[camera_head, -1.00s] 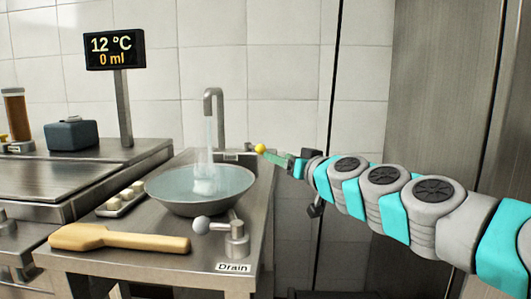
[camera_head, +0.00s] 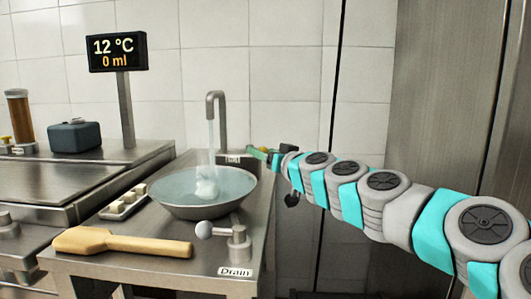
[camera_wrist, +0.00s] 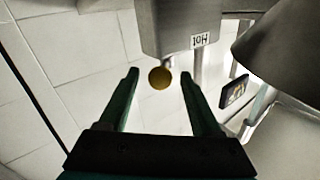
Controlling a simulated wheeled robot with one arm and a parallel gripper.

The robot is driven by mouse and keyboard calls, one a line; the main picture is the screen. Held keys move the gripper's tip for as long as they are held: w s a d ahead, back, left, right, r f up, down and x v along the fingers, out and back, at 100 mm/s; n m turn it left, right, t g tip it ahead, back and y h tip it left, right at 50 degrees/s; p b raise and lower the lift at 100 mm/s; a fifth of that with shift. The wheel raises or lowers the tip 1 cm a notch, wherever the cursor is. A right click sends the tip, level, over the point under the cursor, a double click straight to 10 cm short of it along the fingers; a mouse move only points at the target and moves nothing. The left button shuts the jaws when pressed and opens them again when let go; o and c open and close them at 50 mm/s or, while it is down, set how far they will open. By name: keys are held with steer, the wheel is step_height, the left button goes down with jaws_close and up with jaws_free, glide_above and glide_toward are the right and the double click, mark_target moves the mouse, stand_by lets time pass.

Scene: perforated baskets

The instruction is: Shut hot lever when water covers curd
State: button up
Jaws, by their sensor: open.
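The metal bowl (camera_head: 170,203) stands under the tap (camera_head: 222,115), which pours a stream into it. Bluish water (camera_head: 235,183) spreads wide in the bowl. The white curd (camera_head: 207,188) shows as a lump under the stream; I cannot tell whether water covers its top. In the wrist view, the hot lever's round yellow knob (camera_wrist: 160,77) sits below a metal block with a "Hot" label (camera_wrist: 201,40). My gripper (camera_wrist: 159,75) is open, its green fingers on either side of the knob, with visible gaps. In the head view my gripper (camera_head: 257,151) is beside the tap base, hiding the knob.
A display (camera_head: 117,50) reads 12 °C and 0 ml. The drain lever (camera_head: 205,230) stands in front of the bowl. A wooden paddle (camera_head: 125,242) and a small tray (camera_head: 113,210) with white pieces lie left. The tiled wall (camera_head: 285,75) is close behind.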

jaws_close()
stand_by(0.5)
